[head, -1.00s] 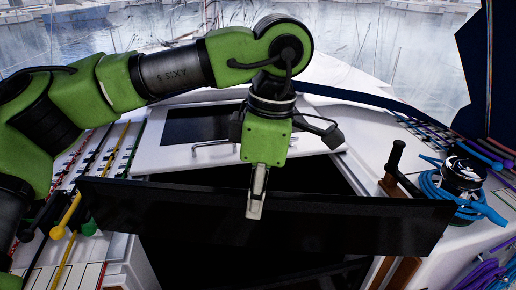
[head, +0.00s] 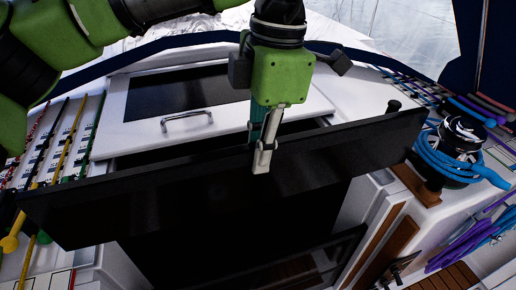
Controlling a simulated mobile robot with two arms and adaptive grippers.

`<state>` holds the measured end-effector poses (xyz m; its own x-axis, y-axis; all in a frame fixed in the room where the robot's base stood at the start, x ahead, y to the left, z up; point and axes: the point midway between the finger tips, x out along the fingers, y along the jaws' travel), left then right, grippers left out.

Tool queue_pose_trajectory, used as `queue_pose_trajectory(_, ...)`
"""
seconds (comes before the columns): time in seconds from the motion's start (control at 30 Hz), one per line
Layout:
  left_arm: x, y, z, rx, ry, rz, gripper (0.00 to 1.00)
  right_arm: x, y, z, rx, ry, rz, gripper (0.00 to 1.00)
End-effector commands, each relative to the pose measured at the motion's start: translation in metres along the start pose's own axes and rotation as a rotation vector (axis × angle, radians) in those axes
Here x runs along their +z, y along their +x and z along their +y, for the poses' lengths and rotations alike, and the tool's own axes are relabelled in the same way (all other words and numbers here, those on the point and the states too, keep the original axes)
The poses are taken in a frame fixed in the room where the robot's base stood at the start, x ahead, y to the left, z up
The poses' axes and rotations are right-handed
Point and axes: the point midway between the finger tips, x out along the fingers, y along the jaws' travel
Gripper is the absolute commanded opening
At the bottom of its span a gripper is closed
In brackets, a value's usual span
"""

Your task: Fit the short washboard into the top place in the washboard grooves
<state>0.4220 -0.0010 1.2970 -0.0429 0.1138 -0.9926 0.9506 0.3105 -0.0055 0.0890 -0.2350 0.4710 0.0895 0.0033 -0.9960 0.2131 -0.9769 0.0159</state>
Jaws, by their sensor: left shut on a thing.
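The short washboard (head: 160,196) is a long dark board in the head view, spanning the companionway opening from left to right. It is tilted in the picture, its right end higher than its left. My left gripper (head: 262,158) is shut on the middle of its top edge and holds it from above. The washboard grooves are hard to make out; the board hides most of the opening's sides. Another dark panel (head: 250,240) shows in the opening below the board, but its details are too dark to tell. My right gripper is not in view.
A white sliding hatch (head: 125,130) with a metal handle (head: 187,120) lies behind the board. A winch (head: 460,135) wrapped in blue rope stands close to the board's right end. Rope clutches with coloured lines (head: 65,140) are at the left, near the board's left end.

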Motion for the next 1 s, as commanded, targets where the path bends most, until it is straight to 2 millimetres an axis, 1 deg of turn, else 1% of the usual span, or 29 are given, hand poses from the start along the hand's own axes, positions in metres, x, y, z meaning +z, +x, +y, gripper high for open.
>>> queue_pose_trajectory(0.27, 0.002, 0.015, 0.000, 0.000, 0.001, -0.002, 0.00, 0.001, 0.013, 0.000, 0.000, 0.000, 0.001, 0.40)
queue_pose_trajectory(1.0, 0.009, 0.078, 0.001, 0.001, 0.000, -0.001, 0.00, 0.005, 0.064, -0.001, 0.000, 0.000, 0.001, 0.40)
